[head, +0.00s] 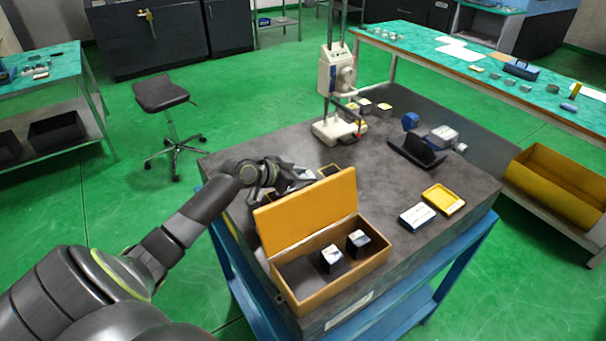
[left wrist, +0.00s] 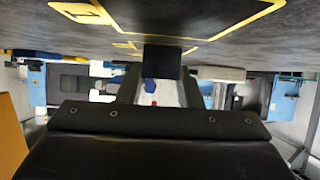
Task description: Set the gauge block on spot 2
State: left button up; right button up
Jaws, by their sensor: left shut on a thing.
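My left gripper (head: 272,178) reaches in from the left, low over the table behind the raised lid of the wooden box. In the left wrist view the gripper (left wrist: 160,85) is shut on a small dark block (left wrist: 162,61), apparently the gauge block. The block is held between the fingertips, close to the tabletop; I cannot tell if it touches. Yellow-outlined spots (left wrist: 85,12) are marked on the grey tabletop near it; their numbers are not clearly readable. In the head view the lid hides part of the spots and the held block cannot be made out. My right gripper is out of view.
The open wooden box (head: 300,297) holds two dark blocks with pale tops (head: 332,258); its orange lid (head: 308,212) stands upright beside my gripper. A white stand instrument (head: 337,75) is at the back. A yellow tray (head: 443,199) and a white-topped box (head: 417,216) lie right.

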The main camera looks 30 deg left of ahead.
pick_arm(q)
jog(key=o, duration=1.2)
jog(key=shift+c, duration=0.2)
jog(key=shift+s+r, duration=0.1)
jog(key=b+v, duration=0.1)
jog(key=v, duration=1.1)
jog(key=shift+s, duration=0.1)
